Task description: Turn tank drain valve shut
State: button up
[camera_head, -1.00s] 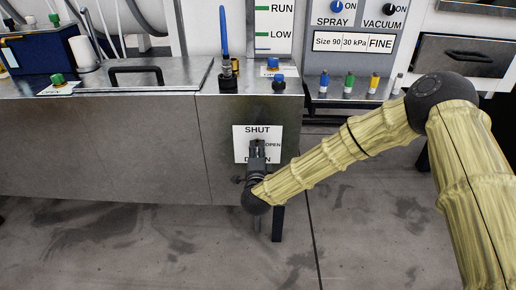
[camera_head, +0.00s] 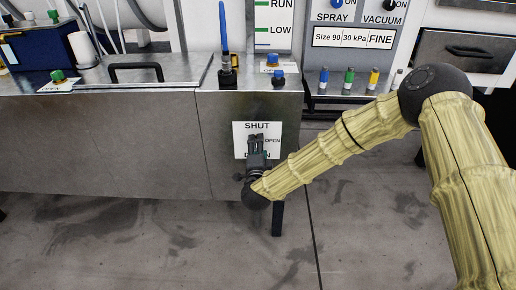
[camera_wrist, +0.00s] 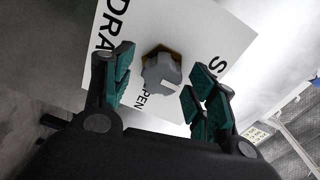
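The tank drain valve's grey knob (camera_wrist: 161,78) has a brass-coloured part behind it and a pale mark on its face. It sits on a white label plate (camera_head: 271,128) reading SHUT at the top and OPEN at the right, with the lower word partly hidden. My gripper (camera_wrist: 160,66) is open, its two dark green-padded fingers on either side of the knob in the wrist view, with visible gaps. I cannot tell how deep the fingers reach. In the head view my gripper (camera_head: 256,141) covers the knob in front of the plate.
The plate is on the front of a steel tank (camera_head: 120,140). A blue-handled lever (camera_head: 224,35) and a blue knob (camera_head: 279,78) are on its top. Coloured bottles (camera_head: 349,78) stand on a shelf at right. The floor below is clear.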

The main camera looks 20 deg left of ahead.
jog(key=v, duration=1.2)
dwell(0.5)
